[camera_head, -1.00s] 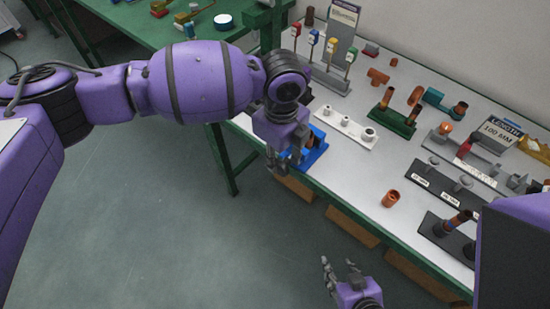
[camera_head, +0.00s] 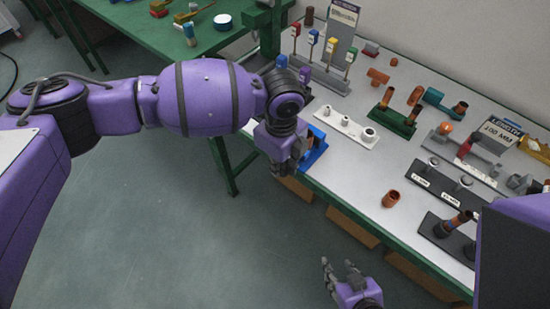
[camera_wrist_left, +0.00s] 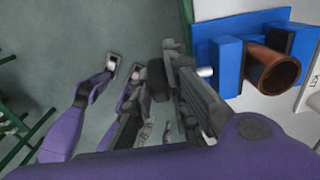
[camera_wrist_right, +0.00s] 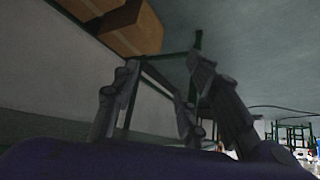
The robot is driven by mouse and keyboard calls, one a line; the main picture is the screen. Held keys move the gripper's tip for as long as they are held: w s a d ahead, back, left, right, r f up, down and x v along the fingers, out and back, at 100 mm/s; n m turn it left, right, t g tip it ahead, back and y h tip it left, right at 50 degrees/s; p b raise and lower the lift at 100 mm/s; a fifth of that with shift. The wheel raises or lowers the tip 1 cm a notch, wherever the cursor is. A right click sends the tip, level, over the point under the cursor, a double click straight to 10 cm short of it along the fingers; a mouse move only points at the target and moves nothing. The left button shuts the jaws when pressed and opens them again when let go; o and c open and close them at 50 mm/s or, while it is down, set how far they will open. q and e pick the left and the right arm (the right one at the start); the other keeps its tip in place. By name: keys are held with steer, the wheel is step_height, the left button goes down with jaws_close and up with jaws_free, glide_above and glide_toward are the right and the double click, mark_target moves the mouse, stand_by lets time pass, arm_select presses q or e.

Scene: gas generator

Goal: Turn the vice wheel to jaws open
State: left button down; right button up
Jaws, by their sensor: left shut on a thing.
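The blue vice (camera_head: 314,150) sits at the near left edge of the white-topped bench, partly hidden behind my left gripper (camera_head: 287,168). In the left wrist view the vice (camera_wrist_left: 228,62) has a copper-brown pipe (camera_wrist_left: 270,72) at its jaws, and a short metal shaft (camera_wrist_left: 205,72) points toward my gripper. My left gripper (camera_wrist_left: 157,92) is shut on the dark vice wheel (camera_wrist_left: 157,78), which shows between its fingers. The wheel is hidden in the head view. My right gripper (camera_head: 341,270) is open and empty, low in front of the bench; its spread fingers show in the right wrist view (camera_wrist_right: 160,95).
A white stand with pegs (camera_head: 345,127) stands right of the vice. A loose copper fitting (camera_head: 390,199) and black peg boards (camera_head: 440,185) lie further right. A green table (camera_head: 150,28) is at the back left. The floor left of the bench is clear.

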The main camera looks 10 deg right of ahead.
arm_select(q)
steer(key=shift+a+g, duration=0.1)
steer(key=shift+g, duration=0.2)
arm_select(e)
steer(key=shift+s+f, duration=0.1)
steer(key=shift+f, duration=0.05)
